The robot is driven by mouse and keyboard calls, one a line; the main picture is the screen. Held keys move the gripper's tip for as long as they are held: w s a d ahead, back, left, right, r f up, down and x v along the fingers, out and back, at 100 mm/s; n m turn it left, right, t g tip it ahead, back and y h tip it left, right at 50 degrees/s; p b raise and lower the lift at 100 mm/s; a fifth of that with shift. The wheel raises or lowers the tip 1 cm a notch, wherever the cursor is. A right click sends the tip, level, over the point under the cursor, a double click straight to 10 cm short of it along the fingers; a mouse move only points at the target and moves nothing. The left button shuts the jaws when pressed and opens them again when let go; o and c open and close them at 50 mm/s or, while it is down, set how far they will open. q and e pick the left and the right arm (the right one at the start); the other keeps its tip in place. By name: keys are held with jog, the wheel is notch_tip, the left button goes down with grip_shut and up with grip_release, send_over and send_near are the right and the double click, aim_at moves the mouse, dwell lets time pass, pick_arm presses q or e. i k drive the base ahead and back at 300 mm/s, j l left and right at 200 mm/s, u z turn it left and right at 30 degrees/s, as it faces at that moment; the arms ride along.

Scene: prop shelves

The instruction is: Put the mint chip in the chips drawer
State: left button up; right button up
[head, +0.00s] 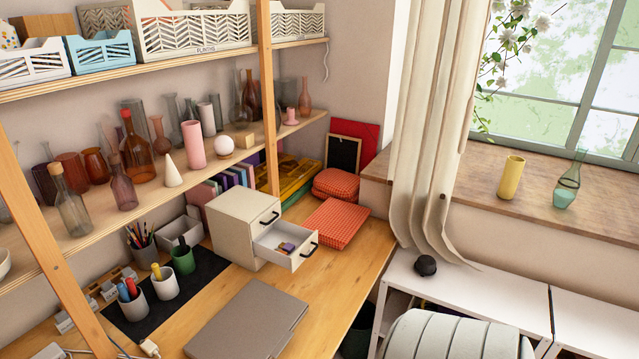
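A small cream two-drawer cabinet (232,230) stands on the wooden desk. Its lower drawer (298,262) is pulled open and its upper drawer (262,217) is shut; both have dark handles. Small coloured pieces (287,247), purple and orange-yellow, lie in the open drawer. I cannot read a label telling which is the chips drawer. I cannot make out a mint chip anywhere. Neither of my grippers is in view.
A closed grey laptop (247,322) lies on the desk (345,262) in front of the cabinet. Pen cups (163,283) stand left, and red checked fabric (336,222) lies right. Shelves with bottles (137,150) rise behind. A black round object (426,265) sits on the white unit (480,295).

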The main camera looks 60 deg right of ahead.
aim_at(294, 242)
jog(key=l+z, duration=0.3)
jog(key=l, duration=0.15)
jog(key=l+z, duration=0.35)
jog(key=i+l+z, duration=0.1)
jog(key=l+z, duration=0.2)
jog(key=l, duration=0.25)
jog(key=i+l+z, duration=0.15)
jog(key=l+z, duration=0.2)
jog(key=i+j+z, duration=0.1)
jog(key=i+z, duration=0.2)
jog(key=i+j+z, duration=0.15)
jog(key=z, duration=0.15)
jog(key=i, duration=0.1)
